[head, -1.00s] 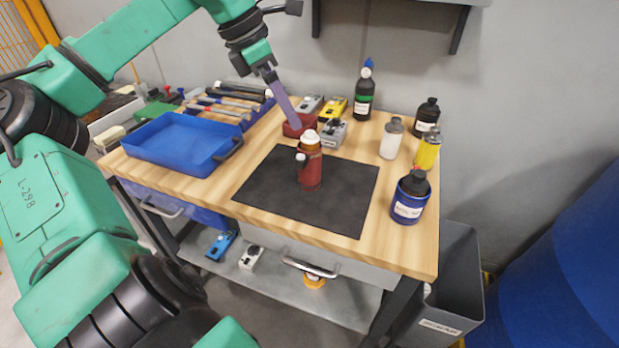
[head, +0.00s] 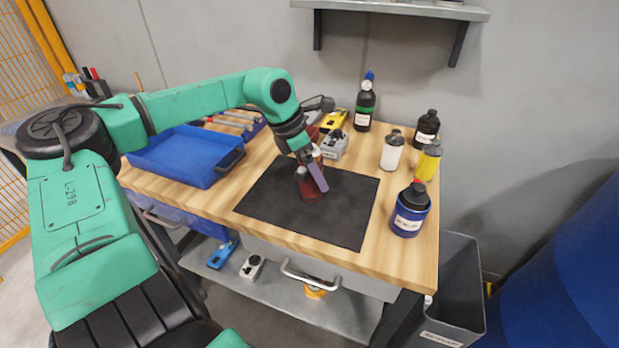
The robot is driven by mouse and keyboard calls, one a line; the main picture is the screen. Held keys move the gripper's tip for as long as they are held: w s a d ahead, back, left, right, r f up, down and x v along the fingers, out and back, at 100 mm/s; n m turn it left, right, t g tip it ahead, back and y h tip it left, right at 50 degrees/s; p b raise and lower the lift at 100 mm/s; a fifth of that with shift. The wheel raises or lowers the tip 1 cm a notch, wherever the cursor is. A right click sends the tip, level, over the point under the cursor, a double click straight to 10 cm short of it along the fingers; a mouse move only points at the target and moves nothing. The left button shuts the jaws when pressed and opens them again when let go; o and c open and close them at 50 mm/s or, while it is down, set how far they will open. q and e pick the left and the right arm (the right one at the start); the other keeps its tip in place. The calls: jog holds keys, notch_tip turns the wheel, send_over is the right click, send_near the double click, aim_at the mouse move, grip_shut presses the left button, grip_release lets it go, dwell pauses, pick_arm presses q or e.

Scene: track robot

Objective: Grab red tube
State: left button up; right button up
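A dark red tube (head: 307,190) like a flask stands on the black mat (head: 345,208) near the middle of the workbench. My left gripper (head: 319,179) points down at it from above, and its purple-grey finger overlaps the tube's upper right side in the picture. The finger and wrist hide much of the tube's top. I cannot tell whether the finger touches the tube or whether the gripper is open or shut. My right gripper is not in view.
A blue tray (head: 180,158) lies to the left. Behind the tube stand a grey device (head: 335,145) and a yellow one (head: 335,119). Several bottles, including a blue jar (head: 410,212), stand on the right. The mat's right part is clear.

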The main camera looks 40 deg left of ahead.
pick_arm(q)
grip_shut()
jog(key=shift+r, duration=0.15)
